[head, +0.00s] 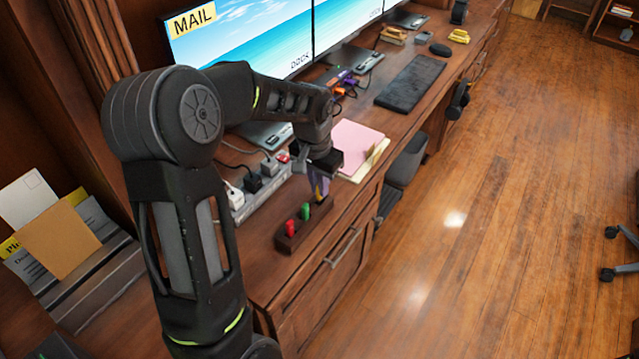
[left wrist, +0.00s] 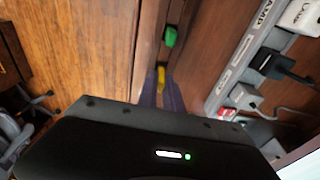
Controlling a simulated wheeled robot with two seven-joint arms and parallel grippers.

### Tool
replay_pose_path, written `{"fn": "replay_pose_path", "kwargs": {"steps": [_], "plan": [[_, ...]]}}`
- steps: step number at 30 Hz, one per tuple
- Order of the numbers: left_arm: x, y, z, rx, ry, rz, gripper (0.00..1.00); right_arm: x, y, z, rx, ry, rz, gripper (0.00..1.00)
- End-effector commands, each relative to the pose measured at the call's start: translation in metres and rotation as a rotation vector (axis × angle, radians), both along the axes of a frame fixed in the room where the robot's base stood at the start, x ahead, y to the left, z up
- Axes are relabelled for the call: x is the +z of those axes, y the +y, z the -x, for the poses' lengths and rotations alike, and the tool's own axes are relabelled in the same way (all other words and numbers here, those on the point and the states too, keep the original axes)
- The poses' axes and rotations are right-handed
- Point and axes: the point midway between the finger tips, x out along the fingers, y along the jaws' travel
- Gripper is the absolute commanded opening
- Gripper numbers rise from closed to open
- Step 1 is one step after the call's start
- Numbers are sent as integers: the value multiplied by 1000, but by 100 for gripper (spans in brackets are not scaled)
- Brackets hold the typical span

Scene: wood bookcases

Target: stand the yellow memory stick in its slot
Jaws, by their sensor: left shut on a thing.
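The yellow memory stick (left wrist: 161,75) shows in the left wrist view between the tips of my left gripper (left wrist: 162,88), which is shut on it. In the head view my left gripper (head: 319,187) points down at the far end of a dark wooden holder (head: 285,243). A red stick (head: 290,228) and a green stick (head: 305,211) stand upright in this holder. The green stick (left wrist: 170,37) also shows beyond the yellow one in the left wrist view. The fingers hide the yellow stick's lower end and its slot, so I cannot tell whether it is inside. My right gripper is out of view.
A power strip (head: 257,200) with plugs lies behind the holder. Pink and cream papers (head: 357,145) lie to its right, near the desk's front edge. Monitors (head: 240,32) stand at the back, and a dark keyboard (head: 411,82) lies farther along the desk.

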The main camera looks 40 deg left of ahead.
Motion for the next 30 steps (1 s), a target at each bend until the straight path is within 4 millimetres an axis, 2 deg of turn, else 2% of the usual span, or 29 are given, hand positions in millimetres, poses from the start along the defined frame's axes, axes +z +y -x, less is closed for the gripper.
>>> {"fn": "replay_pose_path", "kwargs": {"steps": [18, 19, 27, 30], "plan": [[-16, 0, 0, 0, 0, 0, 0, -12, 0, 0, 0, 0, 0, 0], [-15, 0, 0, 0, 0, 0, 11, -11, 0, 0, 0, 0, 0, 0], [-15, 0, 0, 0, 0, 0, 34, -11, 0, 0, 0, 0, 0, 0], [-15, 0, 0, 0, 0, 0, 35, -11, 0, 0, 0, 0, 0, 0]]}}
